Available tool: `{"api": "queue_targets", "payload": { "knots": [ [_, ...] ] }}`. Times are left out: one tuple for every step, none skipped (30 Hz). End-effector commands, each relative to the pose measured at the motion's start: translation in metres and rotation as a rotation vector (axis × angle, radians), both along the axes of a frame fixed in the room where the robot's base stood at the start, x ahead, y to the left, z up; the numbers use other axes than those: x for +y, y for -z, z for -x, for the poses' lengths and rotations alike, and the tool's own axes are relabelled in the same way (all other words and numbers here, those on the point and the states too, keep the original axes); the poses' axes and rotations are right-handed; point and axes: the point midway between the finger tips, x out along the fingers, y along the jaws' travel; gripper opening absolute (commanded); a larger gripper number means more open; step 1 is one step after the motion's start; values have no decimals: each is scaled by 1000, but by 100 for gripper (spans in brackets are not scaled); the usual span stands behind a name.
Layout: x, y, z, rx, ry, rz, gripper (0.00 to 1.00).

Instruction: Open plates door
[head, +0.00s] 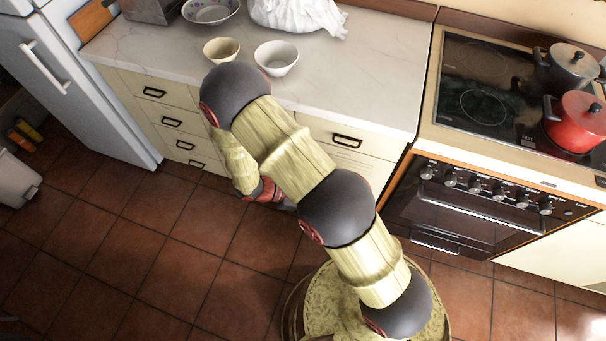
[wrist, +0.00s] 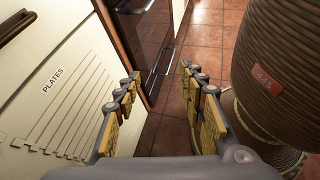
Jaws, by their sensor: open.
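A dark handle (wrist: 22,18) shows at the upper left corner of that view. In the head view a dark handle (head: 347,139) is on the cream front below the counter, right of my arm; the lower front is partly hidden by the arm. My gripper (wrist: 160,72) is open and empty, right of the door front, with floor showing between its fingers. It is mostly hidden by the arm in the head view.
The oven (head: 480,205) stands right of the cabinet, with a red pot (head: 575,122) on the hob. Several drawers (head: 160,120) are to the left, then the white fridge (head: 70,85). Tiled floor (head: 130,240) is clear at left.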

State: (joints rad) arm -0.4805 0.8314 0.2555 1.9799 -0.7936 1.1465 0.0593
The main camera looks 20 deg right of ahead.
Motion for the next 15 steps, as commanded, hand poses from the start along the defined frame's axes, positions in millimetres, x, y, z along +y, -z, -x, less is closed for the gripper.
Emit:
{"api": "queue_targets", "payload": {
  "knots": [
    [-5,19,-2,40,-61,42,40],
    [-8,28,-4,59,-97,67,40],
    [-11,41,-7,84,-148,99,40],
    [-14,50,-10,102,-188,122,40],
    [-17,60,-13,118,-227,146,40],
    [-20,73,-18,141,-283,176,40],
    [-22,83,-21,156,-325,199,40],
    [-23,93,-24,169,-369,221,40],
    [-26,107,-30,186,-429,251,40],
    [-27,117,-34,198,-475,273,40],
    [-28,128,-38,208,-522,293,40],
    [-27,142,-45,217,-588,320,40],
    [-27,152,-50,222,-637,339,40],
    [-25,162,-56,223,-687,357,40],
    [-22,175,-65,221,-757,382,40]
  ]
}}
